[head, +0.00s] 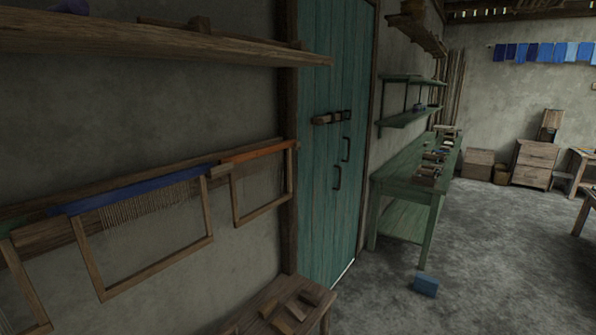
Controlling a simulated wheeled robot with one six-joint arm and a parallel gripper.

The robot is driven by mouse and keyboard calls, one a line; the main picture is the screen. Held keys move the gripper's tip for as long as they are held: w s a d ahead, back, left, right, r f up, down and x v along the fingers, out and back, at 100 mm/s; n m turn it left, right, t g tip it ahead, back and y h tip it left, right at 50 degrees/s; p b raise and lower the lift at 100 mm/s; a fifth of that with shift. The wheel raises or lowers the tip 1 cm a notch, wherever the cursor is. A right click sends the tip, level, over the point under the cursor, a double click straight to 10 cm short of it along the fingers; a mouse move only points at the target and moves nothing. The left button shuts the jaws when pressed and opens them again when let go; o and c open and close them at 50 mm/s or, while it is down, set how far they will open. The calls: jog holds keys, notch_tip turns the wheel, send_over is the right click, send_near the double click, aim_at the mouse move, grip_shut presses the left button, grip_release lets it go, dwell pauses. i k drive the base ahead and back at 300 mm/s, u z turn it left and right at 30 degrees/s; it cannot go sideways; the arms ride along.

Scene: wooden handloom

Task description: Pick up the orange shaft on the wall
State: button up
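The orange shaft (258,154) hangs on the wall at the left, in the head view. It is an orange top bar with a thin wooden frame (262,213) below it, at the right end of a wooden wall rail (222,169). A blue shaft (140,191) with a larger frame and pale strings hangs just left of it. A green shaft (22,225) is partly cut off at the left edge. My gripper is not in view.
A wooden shelf (130,40) juts out above the shafts. A low bench (268,310) with wooden blocks stands below the orange shaft. A teal door (337,140) and green workbench (415,185) are to the right. A blue block (426,285) lies on the otherwise open floor.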

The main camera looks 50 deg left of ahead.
aim_at(243, 156)
jog(key=i, duration=2.5)
jog(key=u, duration=3.85)
jog(key=i, duration=0.7)
jog(key=z, duration=0.05)
